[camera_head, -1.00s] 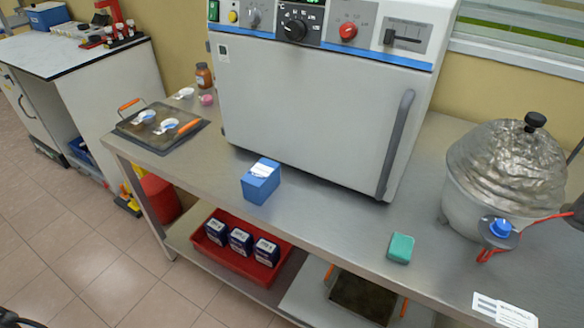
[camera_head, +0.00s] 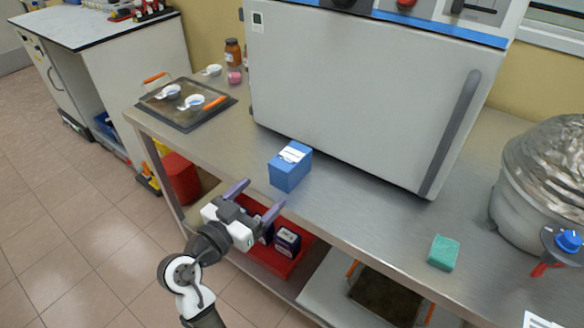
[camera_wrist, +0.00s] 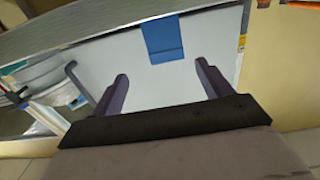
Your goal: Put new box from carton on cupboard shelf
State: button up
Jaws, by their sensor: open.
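A blue box (camera_head: 290,166) with a white label stands on the steel table in front of the big white oven. It also shows in the wrist view (camera_wrist: 162,40), ahead of and between the fingers. My gripper (camera_head: 262,195) is open and empty at the table's front edge, just left of and nearer than the blue box, apart from it. Its two fingers also show in the wrist view (camera_wrist: 160,76). On the lower shelf, a red tray (camera_head: 273,262) holds small dark boxes (camera_head: 287,241) with white labels, partly hidden by my gripper. I cannot tell which thing is the carton or the cupboard.
The oven (camera_head: 360,95) stands close behind the blue box. A dark tray (camera_head: 187,103) with white cups lies at the table's left end. A green sponge (camera_head: 443,253) and a metal pot (camera_head: 545,185) are at the right. A white bench (camera_head: 135,85) stands at the left.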

aim_at(281, 174)
jog(key=p+x, duration=0.2)
jog(key=x, duration=0.5)
jog(key=shift+w+d+r, duration=0.1)
jog(key=shift+w+r, duration=0.05)
jog(key=shift+w, duration=0.05)
jog(key=x, duration=0.1)
jog(key=p+x, duration=0.1)
jog(key=x, duration=0.1)
jog(key=p+x, duration=0.1)
jog(key=shift+w, duration=0.5)
jog(key=shift+w+d+f, duration=0.15)
jog(key=shift+w+f, duration=0.05)
jog(key=shift+w, duration=0.3)
jog(key=c, duration=1.3)
jog(key=shift+r, duration=0.1)
